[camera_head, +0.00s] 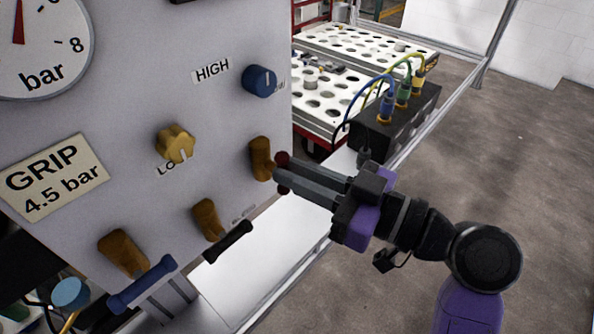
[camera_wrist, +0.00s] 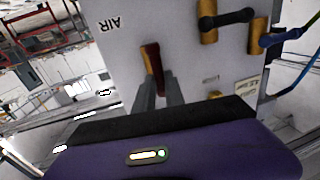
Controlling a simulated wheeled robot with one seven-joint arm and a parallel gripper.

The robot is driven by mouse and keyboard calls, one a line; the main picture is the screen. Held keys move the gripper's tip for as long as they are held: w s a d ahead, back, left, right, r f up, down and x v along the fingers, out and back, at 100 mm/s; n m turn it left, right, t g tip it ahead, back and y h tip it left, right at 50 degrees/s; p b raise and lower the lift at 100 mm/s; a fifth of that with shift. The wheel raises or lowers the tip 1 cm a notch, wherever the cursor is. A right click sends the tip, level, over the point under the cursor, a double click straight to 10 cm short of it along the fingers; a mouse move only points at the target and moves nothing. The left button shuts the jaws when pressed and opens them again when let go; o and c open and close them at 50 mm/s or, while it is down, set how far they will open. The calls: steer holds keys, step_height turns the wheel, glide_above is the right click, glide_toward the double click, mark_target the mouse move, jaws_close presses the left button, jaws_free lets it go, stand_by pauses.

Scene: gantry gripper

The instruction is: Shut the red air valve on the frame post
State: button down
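The red air valve has a brass body (camera_head: 260,157) low on the right edge of the grey panel. Its dark red handle (camera_head: 283,158) sticks out toward my gripper. In the wrist view the red handle (camera_wrist: 152,58) points down from the brass body, in line with the gap between my fingers, below the "AIR" label (camera_wrist: 106,23). My gripper (camera_head: 280,176) reaches in from the right. Its two fingers (camera_wrist: 159,90) are close together, with the handle's end between them and filling the narrow gap. The fingers partly hide the handle in the head view.
Other brass valves stand close by, one with a black handle (camera_head: 228,242) and one with a blue handle (camera_head: 142,284). A blue knob (camera_head: 260,81) and a yellow knob (camera_head: 175,144) are above. A black box with cables (camera_head: 412,118) stands behind my gripper. Floor at right is clear.

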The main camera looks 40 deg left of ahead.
steer(key=shift+m, duration=0.3)
steer(key=m, duration=0.3)
steer(key=m+y, duration=0.1)
steer(key=m, duration=0.4)
steer(key=shift+w+f+m+t+y, duration=0.3)
steer(key=shift+w+m+t+y, duration=0.05)
steer(key=shift+m+t+y, duration=0.05)
steer(key=m+t+p, duration=0.1)
steer(key=m, duration=0.2)
steer(key=m+t+p, duration=0.1)
steer(key=m+p, duration=0.1)
steer(key=m, duration=0.2)
steer(key=f+m+t+p, duration=0.1)
steer(key=m, duration=0.2)
steer(key=shift+d+m+y+p, duration=0.1)
steer(key=shift+m+y+p, duration=0.2)
steer(key=shift+m+p, duration=0.1)
steer(key=shift+f, duration=0.1)
steer(key=shift+w, duration=0.1)
steer(key=c, duration=1.4)
jaws_free()
